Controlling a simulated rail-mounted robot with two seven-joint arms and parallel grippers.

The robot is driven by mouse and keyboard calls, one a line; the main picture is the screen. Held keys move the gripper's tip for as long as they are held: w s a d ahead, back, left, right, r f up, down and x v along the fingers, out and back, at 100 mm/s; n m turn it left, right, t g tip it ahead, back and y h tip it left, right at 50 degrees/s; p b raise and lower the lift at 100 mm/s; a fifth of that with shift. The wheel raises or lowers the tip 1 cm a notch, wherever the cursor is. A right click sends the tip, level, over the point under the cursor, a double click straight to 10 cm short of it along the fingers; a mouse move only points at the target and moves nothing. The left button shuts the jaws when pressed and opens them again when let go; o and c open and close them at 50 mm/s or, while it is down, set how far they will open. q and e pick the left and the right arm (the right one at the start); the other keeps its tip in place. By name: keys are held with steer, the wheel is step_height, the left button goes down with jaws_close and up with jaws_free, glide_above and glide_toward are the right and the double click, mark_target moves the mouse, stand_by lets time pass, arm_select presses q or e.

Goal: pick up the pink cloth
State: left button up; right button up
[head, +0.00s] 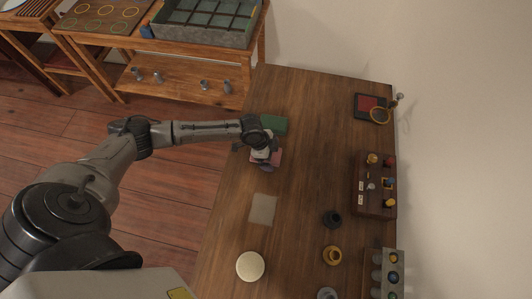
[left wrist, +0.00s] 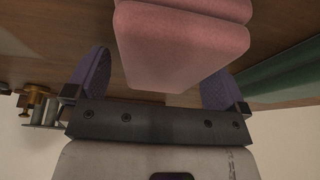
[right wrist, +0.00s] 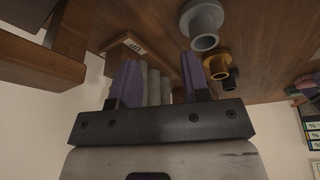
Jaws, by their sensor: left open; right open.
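The pink cloth (head: 275,158) lies on the wooden table, partly hidden under my left gripper in the head view. In the left wrist view the pink cloth (left wrist: 180,50) looks like a thick folded pad in stacked layers. My left gripper (head: 265,163) is over the cloth. In the left wrist view its two purple fingers (left wrist: 158,80) are apart, one on each side of the cloth's near end; I cannot tell whether they touch it. My right gripper (right wrist: 160,80) is open with nothing seen held between its fingers; it does not show clearly in the head view.
A green cloth (head: 273,124) lies just beyond the pink one. A pale square (head: 262,209), a round cream lid (head: 250,266) and dark (head: 332,218) and brass (head: 332,255) flanged pieces are on the table. A wooden rack with knobs (head: 374,199) stands along the wall side.

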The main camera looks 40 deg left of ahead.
arm_select(q)
steer(key=shift+c, duration=0.5)
steer(key=c, duration=0.9)
steer(key=shift+o, duration=0.2)
steer(key=shift+r, duration=0.1)
steer(key=shift+r, duration=0.5)
steer(key=r, duration=0.2)
steer(key=d+r, duration=0.1)
steer(key=shift+d+r+p, duration=0.1)
steer(key=shift+r+p, duration=0.2)
steer(key=shift+r, duration=0.1)
steer(key=d+r, duration=0.6)
steer(key=d, duration=0.4)
steer(key=shift+d, duration=0.2)
